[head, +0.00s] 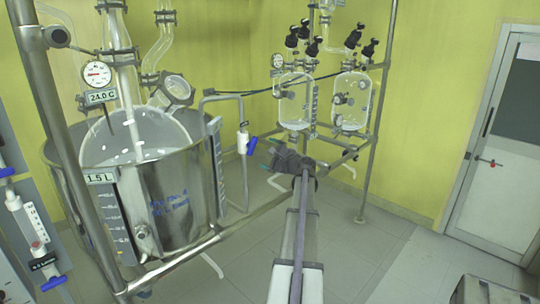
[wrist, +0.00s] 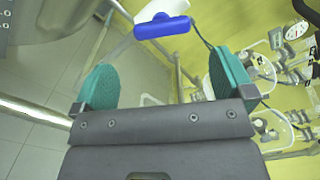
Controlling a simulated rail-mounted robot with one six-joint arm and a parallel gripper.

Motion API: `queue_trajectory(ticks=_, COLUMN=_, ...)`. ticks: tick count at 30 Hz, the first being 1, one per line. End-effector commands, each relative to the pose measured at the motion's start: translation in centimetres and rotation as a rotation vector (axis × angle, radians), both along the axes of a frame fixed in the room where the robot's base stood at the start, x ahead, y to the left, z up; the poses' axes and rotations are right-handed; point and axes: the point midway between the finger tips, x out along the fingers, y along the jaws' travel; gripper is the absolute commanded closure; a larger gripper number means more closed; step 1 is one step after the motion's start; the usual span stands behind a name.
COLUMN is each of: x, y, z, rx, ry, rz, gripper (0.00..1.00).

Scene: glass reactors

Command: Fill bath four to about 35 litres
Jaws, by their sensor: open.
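A large steel bath (head: 165,200) stands at the left with a glass vessel (head: 130,140) inside it. Its display reads 1.5 L (head: 100,177); the blue lettering on its wall is too small to read. A bent pipe (head: 222,95) beside the bath carries a white valve (head: 242,138) with a blue handle (head: 251,146). My gripper (head: 268,160) is open and empty, just right of and below that handle. In the wrist view, the blue handle (wrist: 161,28) lies beyond the gap between my green fingertips (wrist: 165,78), apart from them.
A steel frame rail (head: 235,222) runs below the valve. Two smaller glass reactors (head: 295,100) (head: 352,102) hang at the back. Another blue-handled valve (head: 53,283) is at the lower left.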

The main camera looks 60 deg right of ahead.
Motion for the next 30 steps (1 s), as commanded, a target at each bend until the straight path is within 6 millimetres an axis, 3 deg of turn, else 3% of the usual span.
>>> queue_trajectory(ticks=13, x=0.0, y=0.0, z=0.0, rx=0.0, ry=0.0, rz=0.0, gripper=0.0)
queue_trajectory(ticks=17, x=-0.26, y=-0.23, z=-0.3, rx=-0.06, ry=0.011, rz=-0.004, gripper=0.12)
queue_trajectory(ticks=20, x=-0.36, y=-0.4, z=-0.42, rx=-0.309, ry=0.061, rz=-0.004, gripper=0.22)
queue_trajectory(ticks=27, x=-0.42, y=-0.67, z=-0.47, rx=-1.217, ry=0.239, rz=-0.001, gripper=0.45)
queue_trajectory(ticks=30, x=-0.4, y=-0.66, z=-0.46, rx=-1.447, ry=0.284, rz=0.0, gripper=0.51)
